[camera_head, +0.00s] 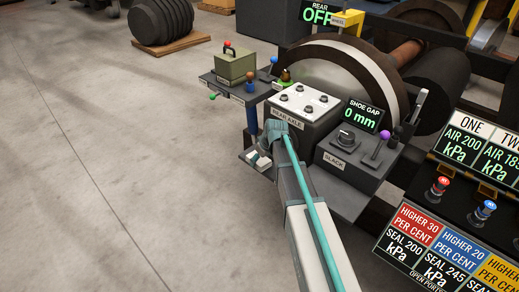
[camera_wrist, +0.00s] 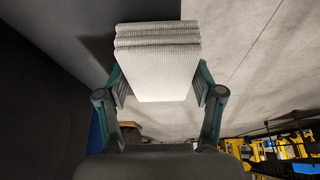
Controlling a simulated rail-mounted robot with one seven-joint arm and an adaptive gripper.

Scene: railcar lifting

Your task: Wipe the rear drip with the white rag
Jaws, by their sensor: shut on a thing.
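My gripper (camera_wrist: 158,84) is shut on the white rag (camera_wrist: 156,62), a folded, ribbed stack between its two fingers in the wrist view. In the head view my gripper (camera_head: 259,159) is low at the left front of the rear axle box (camera_head: 304,103), by a small grey ledge. Small white parts of the rag (camera_head: 263,163) show there. I cannot tell whether the rag touches the ledge or is lifted off it. No drip can be made out in either view.
A shelf with an olive box (camera_head: 235,65) stands behind my gripper. The slack box (camera_head: 352,155) with a knob and a purple lever is to the right. A gauge panel (camera_head: 455,215) fills the right side. The floor at left is clear.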

